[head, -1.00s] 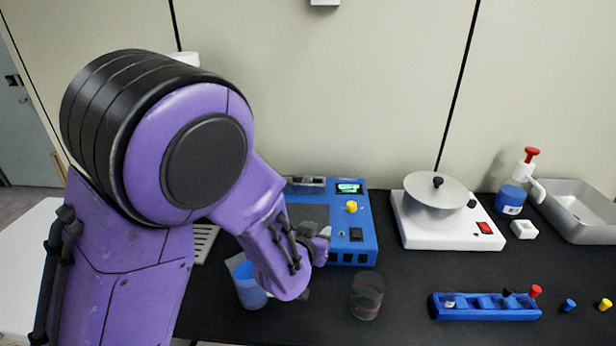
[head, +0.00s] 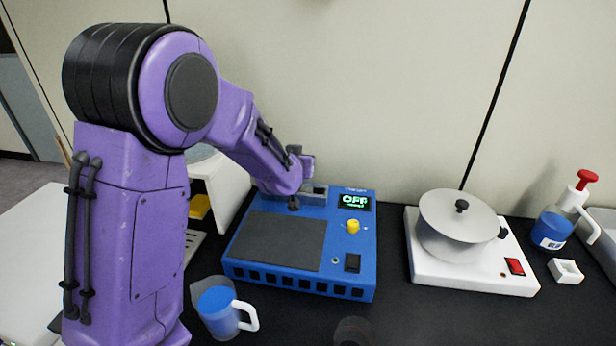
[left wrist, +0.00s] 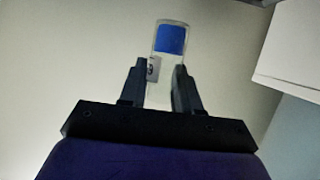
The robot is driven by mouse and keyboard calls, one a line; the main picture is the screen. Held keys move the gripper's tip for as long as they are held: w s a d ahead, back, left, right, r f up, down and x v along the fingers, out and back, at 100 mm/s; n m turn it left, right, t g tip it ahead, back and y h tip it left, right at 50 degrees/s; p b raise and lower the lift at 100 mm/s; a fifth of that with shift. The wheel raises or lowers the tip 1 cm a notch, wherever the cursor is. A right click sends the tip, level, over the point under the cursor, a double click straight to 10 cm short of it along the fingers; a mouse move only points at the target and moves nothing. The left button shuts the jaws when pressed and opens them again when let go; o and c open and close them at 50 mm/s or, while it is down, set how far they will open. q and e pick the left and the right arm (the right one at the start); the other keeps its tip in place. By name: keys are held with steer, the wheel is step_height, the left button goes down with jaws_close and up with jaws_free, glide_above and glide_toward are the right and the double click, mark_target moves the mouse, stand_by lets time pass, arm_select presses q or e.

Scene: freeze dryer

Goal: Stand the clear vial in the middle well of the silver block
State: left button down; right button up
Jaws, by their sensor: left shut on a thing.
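My left gripper (head: 300,168) is at the back of the blue machine (head: 298,230), close to the silver block (head: 316,194) at the machine's rear. The block is partly hidden behind my arm, and its middle well cannot be made out. In the left wrist view my left gripper (left wrist: 160,90) is shut on the clear vial (left wrist: 168,53), which has a blue part at its far end and a small pale label. The vial cannot be made out in the head view, and its height over the block cannot be told. My right gripper is out of view.
The machine's display (head: 355,201) reads OFF, beside a yellow knob (head: 353,227). A beaker of blue liquid (head: 216,310) stands in front. A white hotplate (head: 470,274) with a silver pot (head: 455,226) stands to the right. A white box-like unit (head: 222,185) is behind my arm.

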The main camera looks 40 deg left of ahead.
arm_select(q)
steer(key=a+f, duration=0.1)
steer(key=w+a+f, duration=0.1)
steer(key=f, duration=0.1)
steer(key=a+f, duration=0.1)
steer(key=shift+w+a+f, duration=0.1)
steer(key=shift+w+f, duration=0.2)
steer(key=shift+w, duration=0.05)
steer(key=f, duration=0.2)
steer(key=f+p, duration=0.1)
steer(key=f, duration=0.1)
steer(key=shift+w+a, duration=0.25)
steer(key=shift+s+r, duration=0.1)
steer(key=c, duration=0.8)
jaws_free()
steer(key=shift+f, duration=0.2)
steer(key=shift+r, duration=0.1)
steer(key=shift+d+r, duration=0.1)
steer(key=shift+r, duration=0.1)
steer(key=b+v, duration=0.1)
steer(key=v, duration=1.1)
